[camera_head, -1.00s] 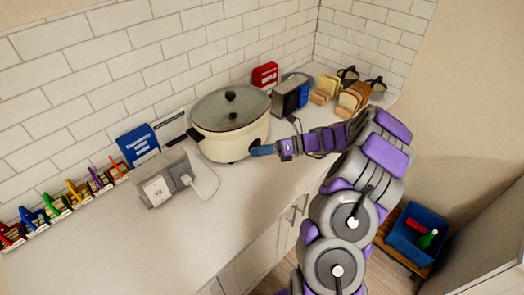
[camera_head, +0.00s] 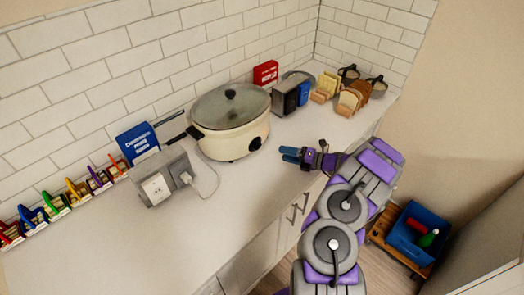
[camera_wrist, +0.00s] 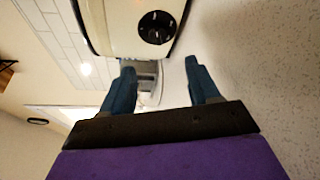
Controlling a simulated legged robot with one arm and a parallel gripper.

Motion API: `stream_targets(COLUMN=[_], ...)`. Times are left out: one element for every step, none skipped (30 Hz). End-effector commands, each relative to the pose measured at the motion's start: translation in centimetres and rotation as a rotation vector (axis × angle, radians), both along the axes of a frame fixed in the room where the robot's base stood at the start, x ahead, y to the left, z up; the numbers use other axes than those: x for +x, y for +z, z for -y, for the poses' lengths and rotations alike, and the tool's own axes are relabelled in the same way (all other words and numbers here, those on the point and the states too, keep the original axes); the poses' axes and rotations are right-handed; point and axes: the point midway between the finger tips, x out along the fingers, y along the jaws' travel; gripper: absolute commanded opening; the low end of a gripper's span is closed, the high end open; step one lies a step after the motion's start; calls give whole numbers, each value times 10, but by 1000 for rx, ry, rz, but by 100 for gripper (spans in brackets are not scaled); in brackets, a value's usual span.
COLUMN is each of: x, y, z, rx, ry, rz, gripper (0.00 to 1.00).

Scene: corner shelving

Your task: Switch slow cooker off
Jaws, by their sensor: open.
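The slow cooker (camera_head: 231,122) stands on the counter near the tiled wall, cream-coloured with a glass lid and dark handles. Its black control knob (camera_head: 255,143) is on the front, low on the right. In the wrist view the knob (camera_wrist: 156,27) is near the top, facing me, with white marks around it; I cannot tell its setting. My gripper (camera_head: 288,155) is over the counter, to the right of the cooker's front and apart from it. In the wrist view my gripper (camera_wrist: 160,82) has its two blue fingers spread, with nothing between them.
A grey socket box (camera_head: 163,180) with a plugged-in cord stands left of the cooker. A toaster (camera_head: 291,95), bread slices (camera_head: 349,103) and a red box (camera_head: 265,73) stand to the right and behind. The front counter is clear. A blue crate (camera_head: 418,233) sits low at right.

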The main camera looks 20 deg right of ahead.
Motion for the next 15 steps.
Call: stream_targets(x=[8,12,18,22,27,33,37,41,47,51,55,60,63,66,69], y=[-3,-4,-5,-5,-6,-7,-8,-9,-10,-11,-12,-12,-13,-13,-14], z=[-8,-12,-17,-21,-24,-30,-34,-38,-42,-46,-49,-53,-56,-58,-61], rx=[1,1,1,2,2,2,1,1,0,0,0,0,0,1,1], ry=[3,4,5,4,4,4,5,5,4,5,4,4,2,1,2], rz=[0,2,2,2,2,2,2,1,1,1,1,1,1,0,1], gripper=[61,61,61,61,61,61,61,61,61,61,61,61,61,61,61])
